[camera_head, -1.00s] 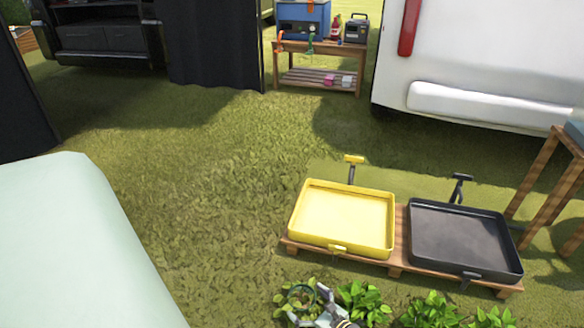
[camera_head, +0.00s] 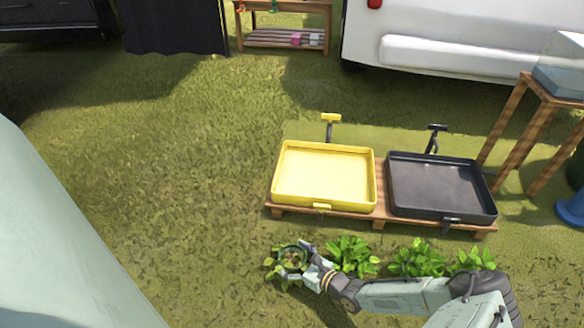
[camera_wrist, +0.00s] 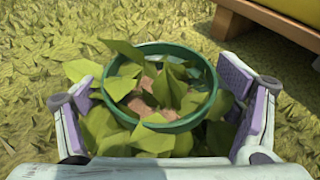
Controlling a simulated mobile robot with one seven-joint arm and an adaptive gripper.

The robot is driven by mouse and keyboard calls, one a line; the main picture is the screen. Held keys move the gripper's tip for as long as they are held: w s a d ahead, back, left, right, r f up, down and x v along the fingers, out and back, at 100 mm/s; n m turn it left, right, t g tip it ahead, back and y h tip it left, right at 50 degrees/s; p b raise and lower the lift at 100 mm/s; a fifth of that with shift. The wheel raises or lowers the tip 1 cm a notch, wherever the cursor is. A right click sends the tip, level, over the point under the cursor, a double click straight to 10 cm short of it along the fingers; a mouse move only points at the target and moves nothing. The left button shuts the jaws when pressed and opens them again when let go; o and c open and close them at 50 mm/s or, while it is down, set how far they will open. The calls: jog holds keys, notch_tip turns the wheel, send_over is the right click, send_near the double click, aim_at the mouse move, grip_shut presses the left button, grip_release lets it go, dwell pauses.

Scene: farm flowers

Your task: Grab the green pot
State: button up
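The green pot (camera_head: 283,246) stands on the grass in front of the yellow tray, with leaves around it. In the wrist view its round green rim (camera_wrist: 200,117) is between my fingers, with leaves and brown soil inside. My gripper (camera_head: 308,262) reaches it from the right. In the wrist view my gripper (camera_wrist: 160,115) is open, with one finger on each side of the pot. A gap shows between the left finger and the rim; the right finger is closer to it. Leaves hide the pot's lower part.
A yellow tray (camera_head: 325,175) and a black tray (camera_head: 440,187) stand on a wooden pallet (camera_head: 378,224) behind the pot. Several leafy plants (camera_head: 352,255) stand in a row to its right. A wooden stand (camera_head: 505,120) is at the right. Open grass (camera_head: 150,150) lies to the left.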

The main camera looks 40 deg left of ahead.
jog(key=c, duration=1.2)
